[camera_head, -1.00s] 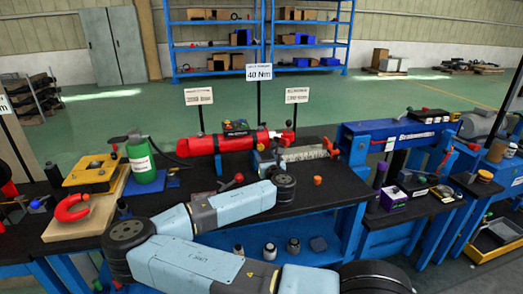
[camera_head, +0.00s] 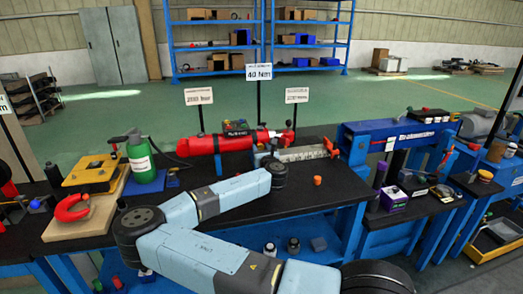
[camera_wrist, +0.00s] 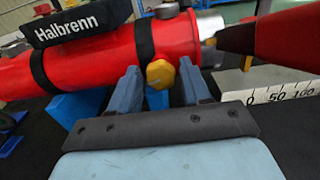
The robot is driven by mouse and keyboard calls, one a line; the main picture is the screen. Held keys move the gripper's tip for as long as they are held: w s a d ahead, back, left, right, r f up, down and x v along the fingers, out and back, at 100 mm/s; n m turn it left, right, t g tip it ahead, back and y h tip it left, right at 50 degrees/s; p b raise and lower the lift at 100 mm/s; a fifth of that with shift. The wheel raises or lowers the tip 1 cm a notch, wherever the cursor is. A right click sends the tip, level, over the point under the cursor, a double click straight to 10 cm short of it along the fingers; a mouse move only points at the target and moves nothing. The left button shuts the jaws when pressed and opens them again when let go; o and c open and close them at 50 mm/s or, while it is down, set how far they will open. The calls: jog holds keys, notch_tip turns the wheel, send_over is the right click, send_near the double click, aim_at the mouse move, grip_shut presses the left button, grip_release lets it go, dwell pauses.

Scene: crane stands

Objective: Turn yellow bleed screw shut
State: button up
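The yellow bleed screw (camera_wrist: 160,74) is a hexagonal head on the side of the red cylinder (camera_wrist: 95,60), close to its right end. My gripper (camera_wrist: 159,69) is open, with one blue finger on each side of the screw head. Small gaps show between the fingers and the screw, so I see no firm contact. In the head view the red cylinder (camera_head: 205,146) lies on the bench behind my arm. The screw and my gripper cannot be made out there.
A white ruler scale (camera_wrist: 275,97) lies to the right of the fingers. A red rod-like part (camera_wrist: 285,36) crosses the upper right of the wrist view, close by. A black Halbrenn block (camera_wrist: 77,24) sits on the cylinder. A green bottle (camera_head: 145,165) stands left on the bench.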

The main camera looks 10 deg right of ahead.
jog(key=c, duration=0.8)
jog(key=shift+m, duration=2.3)
jog(key=o, duration=1.1)
jog(key=shift+c, duration=0.2)
jog(key=shift+s, duration=0.15)
jog(key=s, duration=1.3)
jog(key=shift+s+f, duration=0.1)
jog(key=shift+s, duration=0.15)
